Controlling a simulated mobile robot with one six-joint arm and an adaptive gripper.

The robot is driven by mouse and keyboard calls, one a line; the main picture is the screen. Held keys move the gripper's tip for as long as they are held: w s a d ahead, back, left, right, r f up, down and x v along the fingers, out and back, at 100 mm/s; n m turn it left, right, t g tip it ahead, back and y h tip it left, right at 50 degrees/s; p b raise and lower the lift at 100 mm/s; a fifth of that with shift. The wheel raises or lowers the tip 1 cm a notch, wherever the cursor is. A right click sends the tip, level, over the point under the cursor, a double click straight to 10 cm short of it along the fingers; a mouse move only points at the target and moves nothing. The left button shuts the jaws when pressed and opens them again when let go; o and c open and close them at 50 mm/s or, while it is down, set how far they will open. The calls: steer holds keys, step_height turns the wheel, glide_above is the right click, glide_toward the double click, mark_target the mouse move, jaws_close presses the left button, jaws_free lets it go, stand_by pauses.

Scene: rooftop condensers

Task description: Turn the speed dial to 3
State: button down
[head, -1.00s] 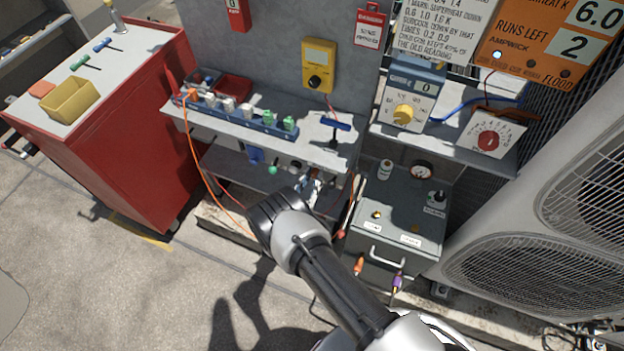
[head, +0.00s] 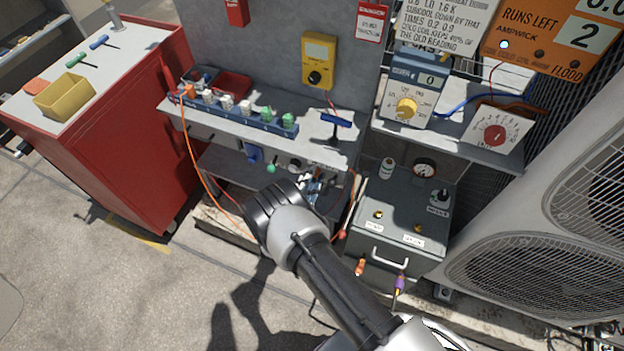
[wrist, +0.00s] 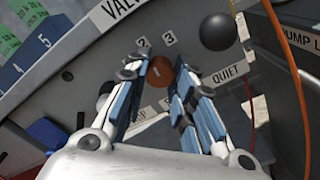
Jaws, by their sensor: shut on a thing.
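In the wrist view, the speed dial is a small brown-orange round knob (wrist: 158,75) on a grey panel. The numbers 2 and 3 are printed just above it, and a QUIET label (wrist: 228,74) is to its right. My gripper (wrist: 161,66) has its two blue-and-white fingers on either side of the knob, shut on it. The fingers cover parts of the panel around the knob, and I cannot tell exactly which mark the dial points to. In the head view, the knob is hidden and my gripper is largely hidden below the grey shelf.
A black ball knob (wrist: 217,32) sits close to the right of my fingers. An orange cable (wrist: 288,70) runs beyond it. In the head view, the shelf (head: 345,150) overhangs the work area. A grey box (head: 400,205) with a handle stands to its right.

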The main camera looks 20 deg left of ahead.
steer(key=shift+m+b, duration=0.45)
steer(key=shift+m, duration=3.25)
steer(key=c, duration=1.3)
jaws_free()
steer(key=shift+c, duration=0.2)
steer(key=shift+s, duration=0.15)
steer(key=s, duration=1.1)
steer(key=shift+s+a, duration=0.4)
steer(key=shift+a, duration=0.05)
